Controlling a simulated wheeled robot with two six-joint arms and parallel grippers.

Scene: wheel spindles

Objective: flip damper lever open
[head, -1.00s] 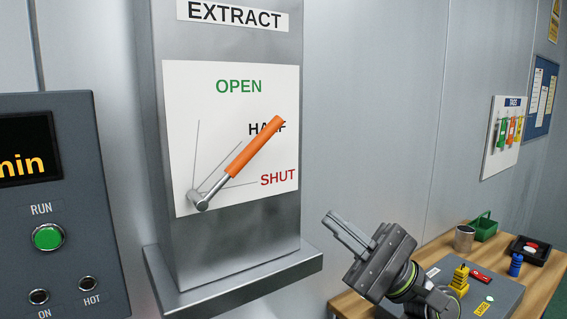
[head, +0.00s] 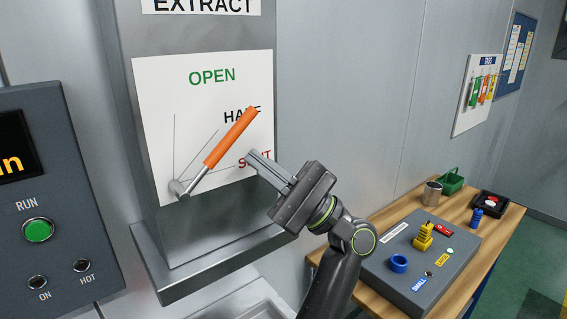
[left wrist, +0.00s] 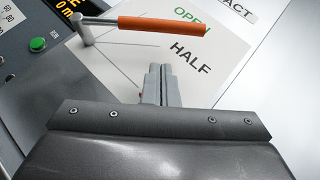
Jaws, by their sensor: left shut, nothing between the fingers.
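The damper lever (head: 231,138) has an orange grip on a metal rod, pivoted at the lower left of a white plate (head: 160,90) marked OPEN, HALF and SHUT. The lever slants up to the right and its tip lies over the word HALF. My left gripper (head: 251,157) is shut and empty, in front of the word SHUT, below and right of the orange grip. In the left wrist view the shut fingers (left wrist: 160,70) point toward the orange grip (left wrist: 163,25), with a small gap showing. My right gripper is not in view.
A ledge (head: 215,262) juts out below the plate. A control panel (head: 50,200) with a green RUN button stands at the left. A wooden table (head: 380,222) with a grey box and small items is at the lower right.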

